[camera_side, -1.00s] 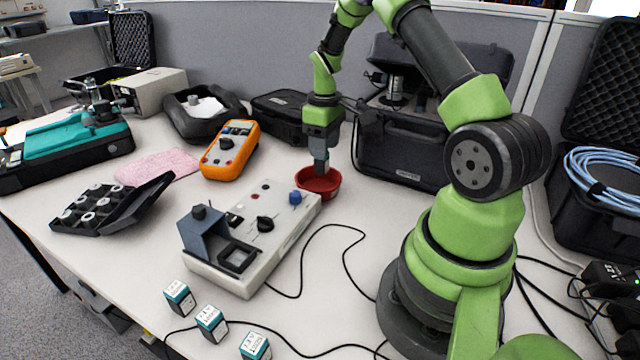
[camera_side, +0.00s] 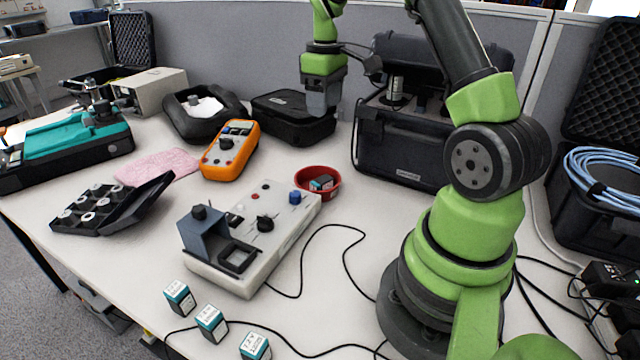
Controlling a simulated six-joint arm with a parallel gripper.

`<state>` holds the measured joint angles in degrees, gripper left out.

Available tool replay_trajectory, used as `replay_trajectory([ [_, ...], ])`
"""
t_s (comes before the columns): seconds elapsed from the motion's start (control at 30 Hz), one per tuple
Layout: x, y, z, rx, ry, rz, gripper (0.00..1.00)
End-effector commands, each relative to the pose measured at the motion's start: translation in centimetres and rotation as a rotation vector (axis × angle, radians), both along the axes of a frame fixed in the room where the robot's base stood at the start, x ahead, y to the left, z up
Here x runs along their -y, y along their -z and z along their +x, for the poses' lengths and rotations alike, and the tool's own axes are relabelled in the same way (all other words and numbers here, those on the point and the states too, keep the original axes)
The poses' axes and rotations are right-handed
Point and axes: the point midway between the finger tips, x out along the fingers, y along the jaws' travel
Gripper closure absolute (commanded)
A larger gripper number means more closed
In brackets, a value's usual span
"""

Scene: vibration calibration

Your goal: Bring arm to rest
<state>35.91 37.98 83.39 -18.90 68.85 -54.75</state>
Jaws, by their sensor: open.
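My gripper (camera_side: 321,112) hangs in the air above the back of the table, pointing down. It is open and empty, though the gap between its fingers is hard to see from this side. Below it, clear of the fingers, a red bowl (camera_side: 330,192) stands on the table. A small dark block with a teal and white face (camera_side: 321,183) lies in the bowl. My green arm rises from its base at the right and bends over the table, its upper part cut off by the top of the picture.
A calibrator box (camera_side: 225,275) stands mid-table with a cable beside it. Several teal-and-white blocks (camera_side: 211,323) stand in front. An orange multimeter (camera_side: 230,150), a black case (camera_side: 292,118) and an open black case (camera_side: 400,165) stand behind.

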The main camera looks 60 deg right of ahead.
Motion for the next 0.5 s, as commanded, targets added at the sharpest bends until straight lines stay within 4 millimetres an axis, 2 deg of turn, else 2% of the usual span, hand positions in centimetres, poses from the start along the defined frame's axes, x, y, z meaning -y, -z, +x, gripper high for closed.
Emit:
replay_trajectory([
  [0.33,-0.5,-0.9,0.1,0.011,0.003,-0.004,0.41],
  [0.43,-2.3,-2.8,0.2,0.05,0.019,-0.015,0.41],
  [0.5,-4.5,-4.8,0.1,0.096,0.04,-0.022,0.41],
])
